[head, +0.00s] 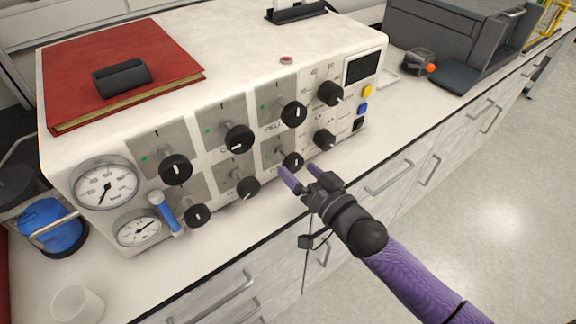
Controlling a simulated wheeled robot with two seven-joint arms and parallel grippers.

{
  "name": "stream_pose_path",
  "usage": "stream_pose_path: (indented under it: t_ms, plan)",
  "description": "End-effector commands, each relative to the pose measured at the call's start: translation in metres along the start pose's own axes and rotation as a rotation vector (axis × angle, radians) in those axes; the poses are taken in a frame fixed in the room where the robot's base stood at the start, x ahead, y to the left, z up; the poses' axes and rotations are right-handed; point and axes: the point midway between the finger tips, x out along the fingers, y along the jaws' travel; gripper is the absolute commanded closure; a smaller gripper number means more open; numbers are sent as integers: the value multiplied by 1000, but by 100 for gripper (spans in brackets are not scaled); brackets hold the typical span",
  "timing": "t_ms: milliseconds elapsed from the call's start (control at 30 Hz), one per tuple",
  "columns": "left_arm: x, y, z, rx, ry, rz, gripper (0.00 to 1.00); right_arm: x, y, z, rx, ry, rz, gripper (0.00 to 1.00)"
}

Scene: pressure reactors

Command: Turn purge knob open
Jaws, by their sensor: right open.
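A white reactor control box (225,68) stands on the bench, with several black round knobs on grey plates on its front. The panel lettering is too small to read, so I cannot tell which knob is the purge knob. My right gripper (299,174) is open and empty, in front of the lower right plate's knob (292,162). Its fingertips are just below and right of that knob; I cannot tell whether they touch it. An upper knob (294,114) sits above it, and another lower knob (248,187) to its left. My left gripper is not in view.
Two gauges (106,184) and a blue-handled lever (167,214) are at the panel's left. A red book (150,62) lies on top. A white cup (78,304) and blue container (52,226) stand at left. The bench front (400,130) is clear at right.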

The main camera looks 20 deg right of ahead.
Motion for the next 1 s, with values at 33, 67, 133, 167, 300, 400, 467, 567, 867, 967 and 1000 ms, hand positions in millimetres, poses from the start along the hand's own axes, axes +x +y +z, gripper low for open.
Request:
stream_pose_path:
  t_ms: [33, 67, 133, 167, 300, 400, 467, 567, 867, 967, 1000]
  plan:
    - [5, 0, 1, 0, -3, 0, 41, 10, 1, 2, -1, 2, 0, 1]
    - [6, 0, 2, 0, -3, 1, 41, 14, 1, 2, -1, 1, 0, 1]
    - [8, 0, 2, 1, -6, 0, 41, 23, 1, 2, -1, 0, 1, 1]
    - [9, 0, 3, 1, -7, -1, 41, 26, 1, 2, -1, -1, 1, 1]
    - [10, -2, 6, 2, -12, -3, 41, 32, 0, 1, -2, -2, 2, 1]
    - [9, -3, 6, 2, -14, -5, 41, 32, 0, 0, -2, -2, 2, 1]
    - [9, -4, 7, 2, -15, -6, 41, 32, 0, 0, -2, -2, 2, 1]
    - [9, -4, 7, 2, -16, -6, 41, 32, 0, 0, -2, -2, 2, 14]
    - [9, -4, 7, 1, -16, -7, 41, 32, 0, 1, -2, -2, 3, 77]
    - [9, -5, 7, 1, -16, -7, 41, 32, 0, 1, -2, -3, 3, 95]
    - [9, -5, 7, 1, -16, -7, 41, 32, 0, 1, -2, -3, 3, 95]
